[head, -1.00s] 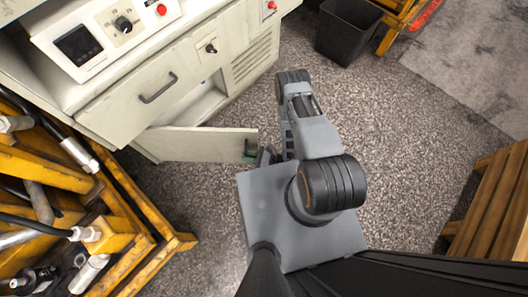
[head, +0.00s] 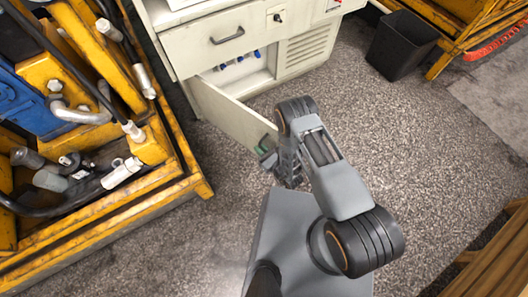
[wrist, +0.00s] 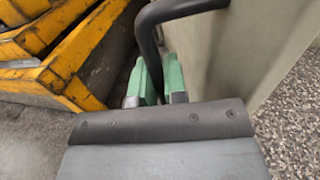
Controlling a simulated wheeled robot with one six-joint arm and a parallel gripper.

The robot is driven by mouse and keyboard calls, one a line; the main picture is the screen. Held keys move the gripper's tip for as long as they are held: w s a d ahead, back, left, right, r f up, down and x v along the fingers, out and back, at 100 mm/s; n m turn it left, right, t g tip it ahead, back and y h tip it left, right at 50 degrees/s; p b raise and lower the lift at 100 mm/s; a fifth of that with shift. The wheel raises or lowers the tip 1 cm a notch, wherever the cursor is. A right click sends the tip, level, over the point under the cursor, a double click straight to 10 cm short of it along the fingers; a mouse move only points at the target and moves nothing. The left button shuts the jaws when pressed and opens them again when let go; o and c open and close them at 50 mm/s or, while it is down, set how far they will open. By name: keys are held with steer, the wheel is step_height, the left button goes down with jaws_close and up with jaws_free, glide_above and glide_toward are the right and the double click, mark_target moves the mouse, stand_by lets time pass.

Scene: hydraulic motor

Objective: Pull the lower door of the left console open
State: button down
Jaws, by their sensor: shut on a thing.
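The left console (head: 205,45) is a pale cabinet with a drawer above and a lower door. The lower door (head: 230,113) stands swung open, out from the cabinet. My gripper (head: 266,155) is at the door's free edge. In the wrist view its green fingers (wrist: 157,82) are shut on the dark bar handle (wrist: 148,38) of the door. The door's pale face (wrist: 235,50) runs along the right of the handle. The fingertips' exact contact is partly hidden by the gripper's body.
Several blue-capped items (head: 240,60) sit inside the open compartment. A yellow frame with hydraulic parts (head: 160,195) stands left of the door. A black bin (head: 400,45) is at the back right, and wooden slats (head: 490,260) are at lower right. The speckled floor between is clear.

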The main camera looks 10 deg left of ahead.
steer(key=shift+w+r, duration=0.1)
steer(key=shift+w, duration=0.2)
steer(key=c, duration=1.2)
jaws_free()
steer(key=shift+s, duration=0.1)
steer(key=shift+s+d, duration=0.1)
steer(key=shift+d, duration=0.1)
steer(key=p+v, duration=0.4)
steer(key=v, duration=0.9)
steer(key=shift+s, duration=0.2)
steer(key=shift+d, duration=0.15)
steer(key=shift+c, duration=0.3)
